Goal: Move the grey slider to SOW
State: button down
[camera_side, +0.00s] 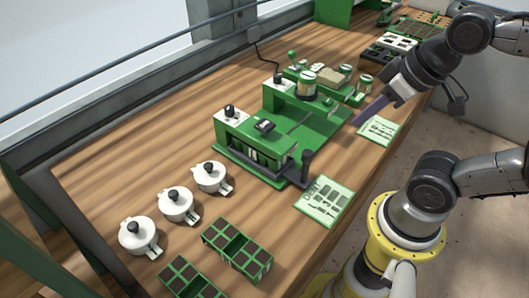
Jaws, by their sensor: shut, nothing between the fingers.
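The green tray seeder (318,128) stands in the middle of the wooden bench. A small dark grey block (264,127) sits on top of its front housing; it may be the grey slider, but I cannot tell for sure. No SOW mark is readable at this size. My gripper (357,121) is at the seeder's right side, pointing down and left, above the bench near a printed card. It is shut and empty, apart from the dark block and the handle.
Printed cards lie right of the seeder (379,130) and in front of it (325,201). Three white lidded pots (176,204) stand at left. Green cell trays (237,249) lie at the front. A second green machine (325,79) stands behind. Bare bench (120,165) lies at left.

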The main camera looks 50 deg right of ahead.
jog(key=c, duration=1.2)
grip_release()
jog(key=shift+o, duration=1.3)
jog(key=shift+s+m, duration=0.2)
jog(key=shift+m, duration=0.5)
jog(key=o, duration=0.3)
jog(key=r+m, duration=0.1)
jog(key=r+m+g, duration=0.1)
jog(key=m, duration=0.1)
jog(key=shift+w+a, duration=0.1)
jog(key=shift+w, duration=0.1)
jog(key=r+m+g, duration=0.1)
jog(key=m+g, duration=0.4)
send_over(308, 152)
notch_tip(308, 152, down, 13)
jog(key=shift+f, duration=0.2)
grip_shut()
